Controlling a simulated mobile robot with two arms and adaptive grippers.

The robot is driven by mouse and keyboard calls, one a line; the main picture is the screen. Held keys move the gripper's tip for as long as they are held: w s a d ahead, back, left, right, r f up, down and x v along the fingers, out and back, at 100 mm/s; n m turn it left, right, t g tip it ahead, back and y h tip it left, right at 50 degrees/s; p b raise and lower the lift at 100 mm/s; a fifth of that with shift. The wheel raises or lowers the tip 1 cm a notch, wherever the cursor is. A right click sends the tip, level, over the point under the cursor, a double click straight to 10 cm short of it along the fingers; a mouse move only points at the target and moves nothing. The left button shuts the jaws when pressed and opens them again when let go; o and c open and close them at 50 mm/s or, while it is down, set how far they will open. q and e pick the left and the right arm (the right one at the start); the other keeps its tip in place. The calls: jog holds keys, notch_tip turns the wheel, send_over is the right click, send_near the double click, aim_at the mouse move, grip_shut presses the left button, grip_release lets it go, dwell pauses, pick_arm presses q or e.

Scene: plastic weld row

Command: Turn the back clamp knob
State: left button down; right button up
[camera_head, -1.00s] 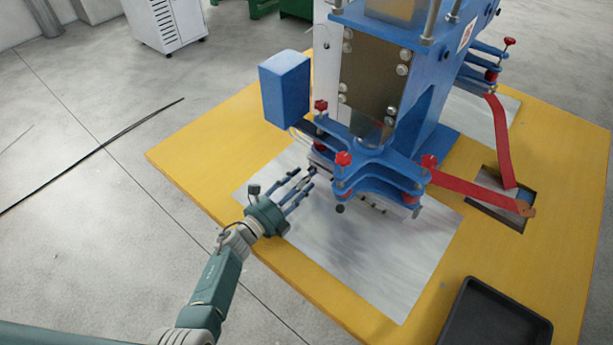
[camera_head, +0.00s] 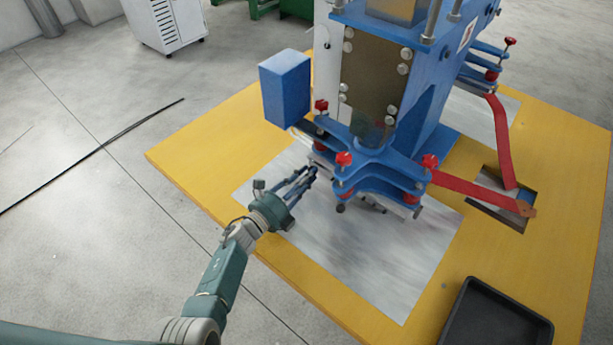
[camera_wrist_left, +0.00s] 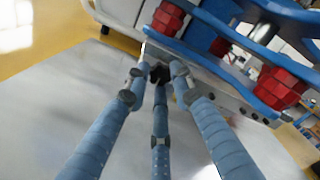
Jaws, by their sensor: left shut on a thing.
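My left gripper (camera_head: 311,172) reaches in from the left to the near side of the blue machine (camera_head: 375,165). Its three fingers are drawn together at the tips. In the left wrist view the fingertips (camera_wrist_left: 160,70) close around a small dark knob, the back clamp knob (camera_wrist_left: 160,76), at the edge of the metal bar under the blue plate. The fingers hide most of this knob in the head view. Another dark knob (camera_head: 340,208) sticks out from the same bar, nearer and to the right, apart from the gripper. My right gripper is not in view.
Red knobs (camera_head: 344,159) stand on the blue plates just above the fingers. A blue box (camera_head: 286,87) hangs at the machine's left. A red strip (camera_head: 480,191) runs off to the right. A black tray (camera_head: 497,318) lies front right. The grey plate (camera_head: 390,285) in front is clear.

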pick_arm(q)
jog(key=shift+s+f, duration=0.1)
jog(key=shift+f, duration=0.1)
jog(key=shift+n+b, duration=0.3)
jog(key=shift+n, duration=0.5)
jog(key=shift+d+n, duration=0.1)
jog(key=shift+n, duration=2.4)
jog(key=shift+s, duration=0.1)
jog(key=c, duration=1.5)
grip_release()
jog(key=shift+r, duration=0.1)
